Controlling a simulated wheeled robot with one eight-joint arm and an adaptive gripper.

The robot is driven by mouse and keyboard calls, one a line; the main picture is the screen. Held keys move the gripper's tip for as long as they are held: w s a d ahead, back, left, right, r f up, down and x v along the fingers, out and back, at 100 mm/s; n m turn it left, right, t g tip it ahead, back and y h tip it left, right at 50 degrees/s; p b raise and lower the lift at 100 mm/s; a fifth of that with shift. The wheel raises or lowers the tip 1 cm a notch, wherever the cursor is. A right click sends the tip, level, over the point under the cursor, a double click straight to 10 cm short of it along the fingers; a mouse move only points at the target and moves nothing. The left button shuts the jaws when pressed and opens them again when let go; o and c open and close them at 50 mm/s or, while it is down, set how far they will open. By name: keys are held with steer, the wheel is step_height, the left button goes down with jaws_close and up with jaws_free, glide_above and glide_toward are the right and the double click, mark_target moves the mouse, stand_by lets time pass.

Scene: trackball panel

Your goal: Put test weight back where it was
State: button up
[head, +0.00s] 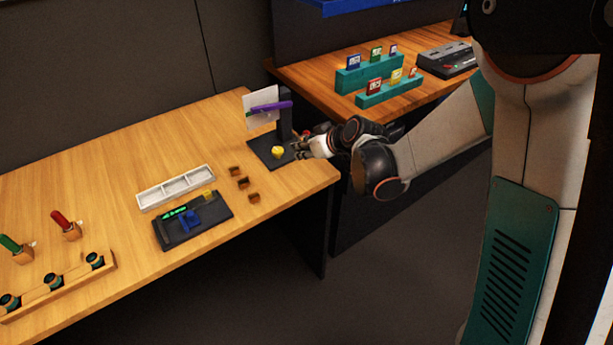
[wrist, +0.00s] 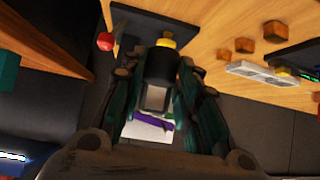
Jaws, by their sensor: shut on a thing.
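My gripper (head: 296,147) is at the right side of a black stand, low over its base plate (head: 264,143). In the wrist view my gripper (wrist: 160,72) has its fingers closed in on either side of a dark block (wrist: 163,68), which I take to be the test weight; its outline is partly hidden by the fingers. A yellow piece (head: 278,152) shows just beyond the fingertips, over the base plate; it also shows in the wrist view (wrist: 166,42) at the dark block's far end. I cannot tell whether the two are joined.
A red ball (wrist: 104,41) is beside my fingers. Several brown blocks (head: 242,183), a white tray (head: 175,187) and a black panel (head: 192,222) lie to the left.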

mark_target(306, 180)
step_height(306, 180, down, 9)
steer(key=b, duration=0.3)
steer(key=shift+f, duration=0.1)
steer(key=shift+f, duration=0.1)
steer(key=o, duration=1.1)
steer(key=shift+c, duration=0.2)
steer(key=shift+s+r, duration=0.1)
steer(key=shift+r, duration=0.2)
steer(key=s+d+r+m+h+p, duration=0.2)
steer(key=s+d+r, duration=0.4)
steer(key=s+r, duration=0.3)
steer(key=s+d+r+m+h+p, duration=0.1)
steer(key=s+d+r+m+p, duration=0.1)
steer(key=s+d+r, duration=0.55)
steer(key=s+d+r+m+h, duration=0.1)
steer(key=s+d+r, duration=0.1)
steer(key=s, duration=0.5)
steer(key=s+d+r+m+h, duration=0.2)
steer(key=s+d+r, duration=0.1)
steer(key=s, duration=0.3)
steer(key=shift+s+r+m+g, duration=0.2)
steer(key=shift+s+m+g, duration=0.1)
steer(key=shift+s+g, duration=0.1)
